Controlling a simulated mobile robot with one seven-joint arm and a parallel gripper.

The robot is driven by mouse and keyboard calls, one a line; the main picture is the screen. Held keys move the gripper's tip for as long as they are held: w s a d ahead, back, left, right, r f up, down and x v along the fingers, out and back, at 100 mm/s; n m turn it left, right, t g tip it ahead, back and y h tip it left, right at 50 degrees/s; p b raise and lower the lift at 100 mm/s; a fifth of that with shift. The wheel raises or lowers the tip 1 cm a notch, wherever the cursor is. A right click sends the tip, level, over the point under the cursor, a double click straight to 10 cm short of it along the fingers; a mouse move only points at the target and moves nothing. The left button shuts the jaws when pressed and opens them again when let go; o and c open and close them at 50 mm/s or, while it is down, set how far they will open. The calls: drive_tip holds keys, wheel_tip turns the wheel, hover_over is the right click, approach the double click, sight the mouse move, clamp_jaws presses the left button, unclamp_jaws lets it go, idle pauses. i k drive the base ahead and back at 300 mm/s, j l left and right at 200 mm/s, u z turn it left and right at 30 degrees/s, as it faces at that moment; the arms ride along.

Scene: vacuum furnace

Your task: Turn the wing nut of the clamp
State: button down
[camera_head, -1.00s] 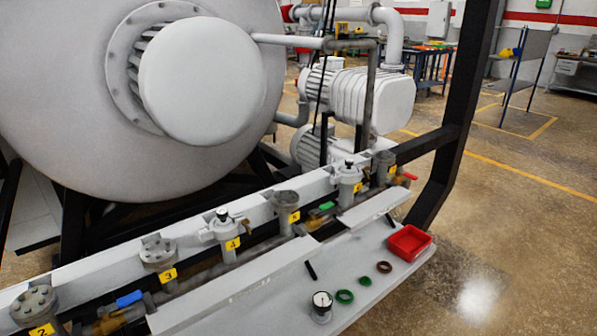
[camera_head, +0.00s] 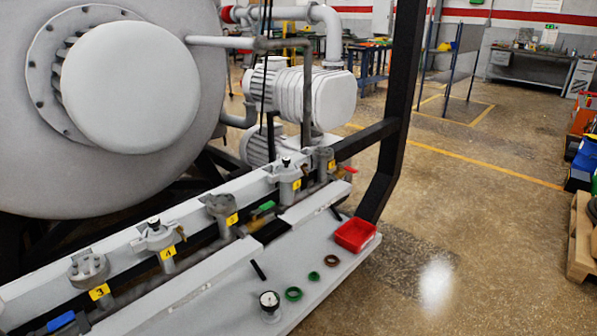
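A row of numbered grey pipe fittings runs along the white rail. The fitting by label 4 (camera_head: 155,237) has a light clamp-like collar, a dark cap on top and a small brownish part at its right side. A similar capped fitting (camera_head: 287,175) stands farther along the row. The flanged fitting by label 3 (camera_head: 89,269) has bolt heads on top, and an open-topped one stands by label 5 (camera_head: 220,209). A wing nut is too small to make out for certain on any of them. My gripper is not in view.
A white shelf (camera_head: 225,312) fronts the row, holding a round gauge (camera_head: 269,302), green rings (camera_head: 293,294), a brown ring (camera_head: 332,260) and a red tray (camera_head: 355,235). A black frame post (camera_head: 398,100) rises at the far end. Open floor lies right, with a pallet (camera_head: 582,235) at the edge.

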sight(305, 165)
drive_tip(key=i+l+u, duration=0.1)
drive_tip(key=u, duration=0.35)
drive_tip(key=i+l+u, duration=0.1)
drive_tip(key=l+u, duration=0.15)
drive_tip(key=u, duration=0.2)
drive_tip(key=i+l+u, duration=0.2)
drive_tip(key=l, duration=0.3)
drive_tip(key=l+u, duration=0.25)
drive_tip(key=l, duration=0.2)
drive_tip(key=l+u, duration=0.2)
drive_tip(key=l, duration=1.75)
drive_tip(key=k+j+u, duration=0.15)
drive_tip(key=j, duration=0.2)
drive_tip(key=k+j+u, duration=0.15)
drive_tip(key=j, duration=0.2)
drive_tip(key=i+j+u, duration=0.1)
drive_tip(key=i+j, duration=0.05)
